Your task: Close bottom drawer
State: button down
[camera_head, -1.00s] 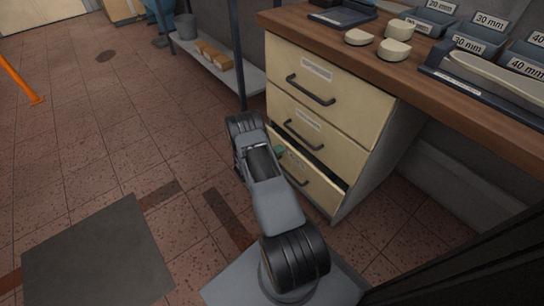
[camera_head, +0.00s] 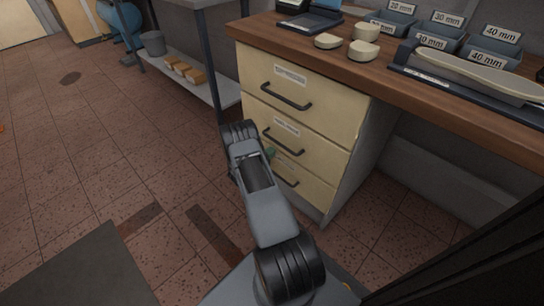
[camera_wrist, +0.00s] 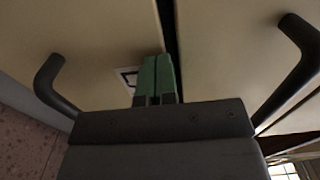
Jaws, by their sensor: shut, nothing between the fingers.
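The bottom drawer (camera_head: 312,187) is the lowest cream front of the cabinet under the workbench, with a dark handle (camera_head: 287,181). Its front looks about flush with the drawer above in the head view. My gripper (camera_head: 270,153) is shut and empty at the upper part of this front. In the wrist view, the green fingertips (camera_wrist: 156,72) lie over the left-hand front, beside its label and close to the dark gap between two fronts. I cannot tell if they touch. The arm hides the drawer's left part in the head view.
The middle drawer (camera_head: 318,146) and top drawer (camera_head: 320,107) look shut. The wooden worktop (camera_head: 300,50) overhangs the cabinet and holds lasts and labelled bins. A low shelf (camera_head: 220,92) stands to the left. The tiled floor at left is open.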

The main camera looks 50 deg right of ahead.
jog(key=shift+w+d+r, duration=0.1)
jog(key=shift+d+r, duration=0.1)
jog(key=shift+d, duration=0.15)
jog(key=a+p, duration=0.3)
jog(key=a, duration=1.1)
jog(key=shift+a+f+p, duration=0.15)
jog(key=shift+a+p, duration=0.2)
